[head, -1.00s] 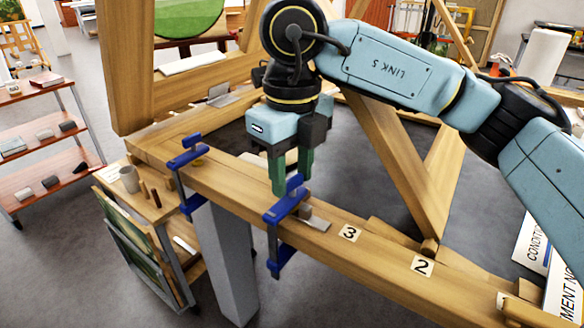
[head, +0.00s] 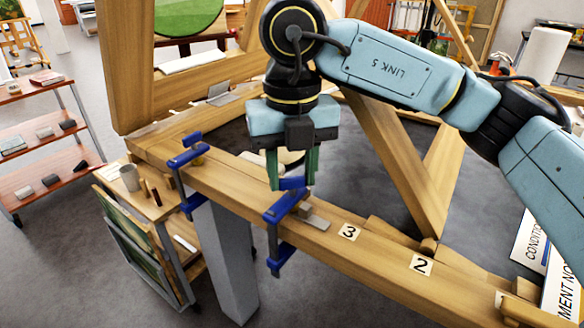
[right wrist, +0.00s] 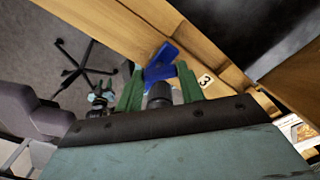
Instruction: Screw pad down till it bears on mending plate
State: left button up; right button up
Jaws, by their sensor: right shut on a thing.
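The blue clamp (head: 285,206) nearest the 3 label grips the wooden beam (head: 380,250). My right gripper (head: 292,185) points down over it, its green fingers on either side of the clamp's blue handle (head: 292,183) and shut on it. In the right wrist view the fingers (right wrist: 158,85) stand on both sides of blue clamp parts (right wrist: 160,65). A small grey pad (head: 305,209) shows beside the clamp's arm, over the grey mending plate (head: 316,222). I cannot tell whether pad and plate touch.
A second blue clamp (head: 187,160) sits on the beam to the left. Labels 3 (head: 349,232) and 2 (head: 422,265) mark the beam. A side table with a mug (head: 129,178) stands at left. Wooden braces (head: 395,165) rise behind the beam.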

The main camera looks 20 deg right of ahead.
dwell(0.3)
jog(key=o, duration=1)
